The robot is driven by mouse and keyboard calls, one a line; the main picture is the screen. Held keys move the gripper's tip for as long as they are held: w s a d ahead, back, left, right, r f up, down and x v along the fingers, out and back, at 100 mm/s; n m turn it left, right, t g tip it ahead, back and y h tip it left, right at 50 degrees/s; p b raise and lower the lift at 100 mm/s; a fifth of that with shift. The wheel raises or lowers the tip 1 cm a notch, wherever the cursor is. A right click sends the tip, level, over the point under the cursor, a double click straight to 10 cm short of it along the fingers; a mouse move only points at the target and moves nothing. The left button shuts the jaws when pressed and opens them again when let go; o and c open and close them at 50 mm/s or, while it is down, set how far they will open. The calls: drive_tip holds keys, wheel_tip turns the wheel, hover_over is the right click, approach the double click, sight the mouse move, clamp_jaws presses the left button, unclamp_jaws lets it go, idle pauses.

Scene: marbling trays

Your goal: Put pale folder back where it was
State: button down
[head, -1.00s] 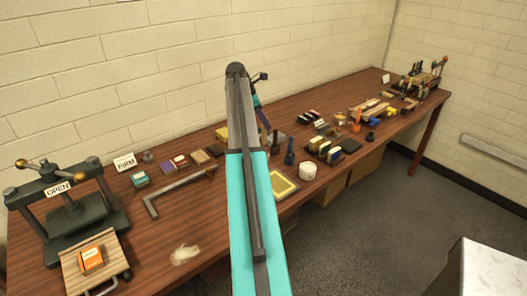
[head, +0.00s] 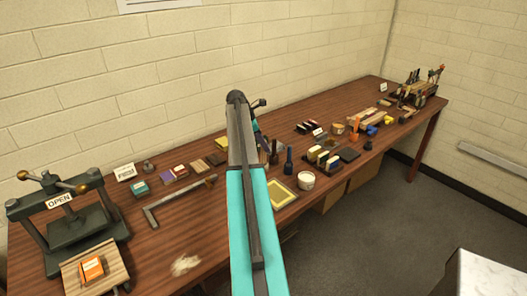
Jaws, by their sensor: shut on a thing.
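My arm crosses the middle of the head view and reaches over the bench (head: 215,225). Its far end bends down behind the upper link, so only a dark and blue sliver of my gripper (head: 262,138) shows at the link's right side. The fingertips are hidden behind my arm, and I cannot see what is between them. I cannot make out the pale folder anywhere; it may be behind my arm or too small to tell.
A press (head: 70,215) with an OPEN sign stands at left, an orange box (head: 92,268) before it. A metal square (head: 180,202), yellow-framed tray (head: 282,194), dark bottles (head: 288,161) and white tub (head: 306,180) lie near my arm.

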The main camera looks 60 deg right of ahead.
drive_tip(key=shift+f+p, duration=0.45)
drive_tip(key=shift+f, duration=1.1)
drive_tip(key=shift+f, duration=0.1)
drive_tip(key=c, duration=1.7)
unclamp_jaws()
drive_tip(key=shift+c, duration=0.2)
drive_tip(key=b+v, duration=0.3)
drive_tip(key=v, duration=0.9)
drive_tip(key=shift+s, duration=0.1)
